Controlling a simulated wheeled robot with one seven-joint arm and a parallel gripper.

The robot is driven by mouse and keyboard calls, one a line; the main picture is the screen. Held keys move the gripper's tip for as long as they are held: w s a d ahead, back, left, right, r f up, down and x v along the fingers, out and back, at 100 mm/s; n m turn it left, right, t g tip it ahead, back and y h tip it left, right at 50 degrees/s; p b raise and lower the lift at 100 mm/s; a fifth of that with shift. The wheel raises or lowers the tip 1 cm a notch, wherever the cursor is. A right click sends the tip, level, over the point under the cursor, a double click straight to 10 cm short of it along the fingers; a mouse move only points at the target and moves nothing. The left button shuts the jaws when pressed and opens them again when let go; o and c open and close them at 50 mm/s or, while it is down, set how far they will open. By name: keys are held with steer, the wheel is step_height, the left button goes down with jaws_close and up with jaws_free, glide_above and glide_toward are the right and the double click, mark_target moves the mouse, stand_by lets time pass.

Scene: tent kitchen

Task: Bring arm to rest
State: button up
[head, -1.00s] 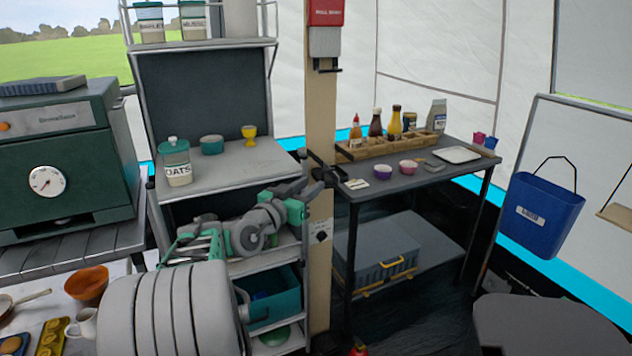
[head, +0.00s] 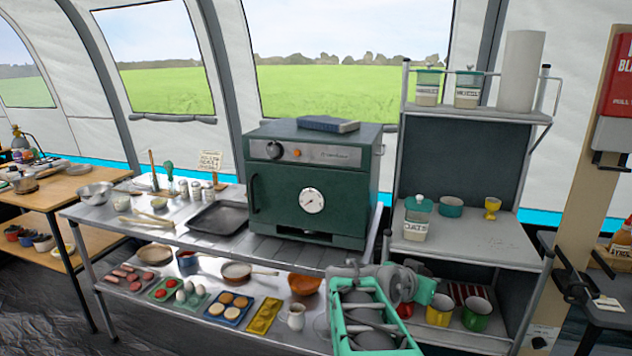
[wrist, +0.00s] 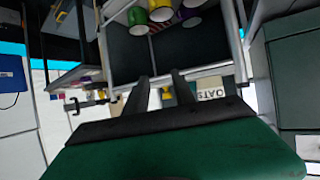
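My gripper (wrist: 160,77) shows in the wrist view as two dark fingers with a clear gap between them. They are open and nothing is held. My arm (head: 372,308) is in the lower middle of the head view, bent in front of the metal rack and the lower bench shelf. The fingers cannot be made out in the head view. The wrist picture is upside down and looks toward the rack, where the oats jar (wrist: 210,94) and a yellow cup (wrist: 167,93) show beyond the fingers.
The rack (head: 470,257) stands behind my arm, with a yellow mug (head: 438,311) and a green mug (head: 476,314) on a lower shelf. A green oven (head: 312,180) sits on the bench at its left. A wooden post (head: 575,160) stands at the right.

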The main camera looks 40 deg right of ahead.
steer(key=w+a+r+n+t+y+p, duration=0.1)
steer(key=w+a+n+t+y+p, duration=0.25)
steer(key=a, duration=0.75)
steer(key=w+a+r+n+y+p, duration=0.1)
steer(key=w+a+n+y+p, duration=0.4)
steer(key=a, duration=0.6)
steer(key=s+a+n+g+y+p, duration=0.1)
steer(key=s+a+n+y, duration=0.1)
steer(key=a, duration=0.9)
steer(key=s+a+r+n+g+y+p, duration=0.1)
steer(key=s+a+n, duration=0.3)
steer(key=a, duration=0.7)
steer(key=shift+r+n+y+p, duration=0.3)
steer(key=shift+n+p, duration=0.2)
steer(key=shift+n, duration=0.25)
